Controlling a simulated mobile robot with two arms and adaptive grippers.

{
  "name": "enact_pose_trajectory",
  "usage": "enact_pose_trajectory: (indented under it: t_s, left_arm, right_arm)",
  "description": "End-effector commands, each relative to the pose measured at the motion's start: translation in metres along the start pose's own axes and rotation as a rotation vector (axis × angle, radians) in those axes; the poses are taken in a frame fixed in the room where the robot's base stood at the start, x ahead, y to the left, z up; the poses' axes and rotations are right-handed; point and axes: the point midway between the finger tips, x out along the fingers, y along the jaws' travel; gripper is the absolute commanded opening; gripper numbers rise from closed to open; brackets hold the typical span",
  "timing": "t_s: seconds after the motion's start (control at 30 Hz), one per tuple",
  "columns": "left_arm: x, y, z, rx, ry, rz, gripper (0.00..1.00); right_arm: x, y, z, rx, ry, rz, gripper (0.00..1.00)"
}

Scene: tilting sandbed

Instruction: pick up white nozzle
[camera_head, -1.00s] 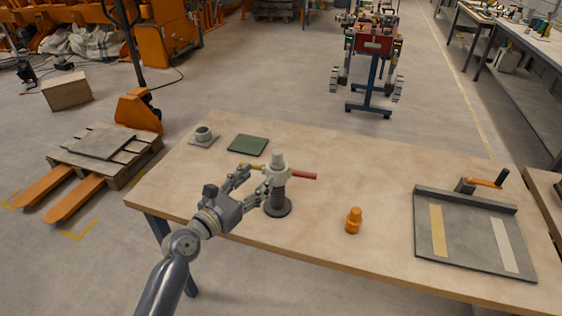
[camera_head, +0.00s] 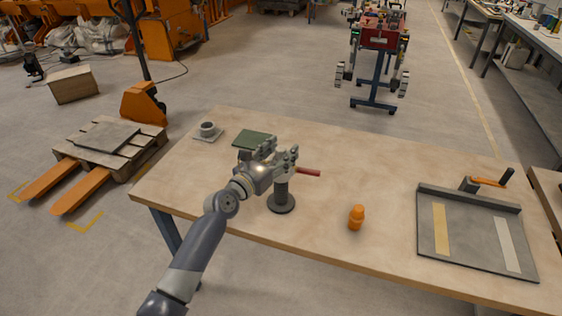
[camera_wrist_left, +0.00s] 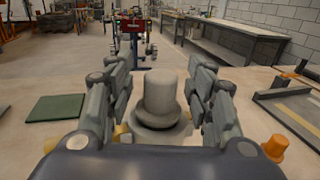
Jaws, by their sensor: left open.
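The white nozzle (camera_wrist_left: 160,100) stands upright and shows in the left wrist view between the two fingers of my left gripper (camera_wrist_left: 158,72). In the head view the gripper (camera_head: 282,153) is over the top of a dark round-based stand (camera_head: 281,203) and largely hides the nozzle. The gripper is open, with a finger on each side of the nozzle and a visible gap to it on both sides in the wrist view. A red handle (camera_head: 309,172) sticks out to the right of the stand's top. My right gripper is not in view.
An orange nozzle-like piece (camera_head: 356,218) stands to the right on the wooden table (camera_head: 330,250). A grey board with two strips (camera_head: 470,240) lies at the right.

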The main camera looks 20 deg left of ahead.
Motion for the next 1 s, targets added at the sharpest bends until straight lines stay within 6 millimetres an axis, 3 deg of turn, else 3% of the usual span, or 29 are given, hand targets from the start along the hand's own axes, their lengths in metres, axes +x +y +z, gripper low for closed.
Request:
enact_pose_trajectory:
  t_s: [0.27, 0.47, 0.77, 0.87, 1.0]
  left_arm:
    - [0.003, 0.0, 0.0, 0.001, 0.0, 0.0, 0.47]
    - [0.002, 0.0, 0.0, 0.001, 0.001, 0.0, 0.02]
    - [0.002, 0.0, 0.001, 0.001, 0.0, 0.0, 0.0]
    - [0.003, 0.0, 0.009, 0.001, -0.003, 0.001, 0.0]
    - [0.003, -0.001, 0.036, -0.001, -0.006, 0.001, 0.0]
  right_arm:
    - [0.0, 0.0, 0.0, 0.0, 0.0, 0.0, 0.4]
    - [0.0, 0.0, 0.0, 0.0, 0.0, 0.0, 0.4]
    - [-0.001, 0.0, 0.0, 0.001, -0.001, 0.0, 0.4]
    - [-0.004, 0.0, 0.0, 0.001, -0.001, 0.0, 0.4]
    - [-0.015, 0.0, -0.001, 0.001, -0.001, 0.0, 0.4]
